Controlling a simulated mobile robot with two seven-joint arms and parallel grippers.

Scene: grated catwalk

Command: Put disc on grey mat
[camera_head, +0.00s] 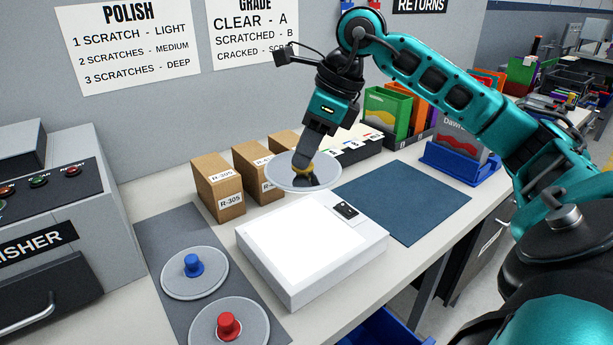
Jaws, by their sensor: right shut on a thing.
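My right gripper (303,167) points down and is shut at a thin, shiny grey disc (284,182). A small yellow piece shows at the fingertips, on the disc's upper face. The disc is roughly level, over the back edge of the white light box, and appears raised above the table. The grey mat (158,232) lies at the left, by the grey machine. On it are a round plate with a blue knob (193,264) and, nearer, one with a red knob (228,325). My left gripper is out of view.
The light box (372,250) stands between the grey mat and a dark blue mat (405,200). Several brown boxes (217,182) stand behind the grey mat. The grey machine (48,245) borders it. Its far part looks bare.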

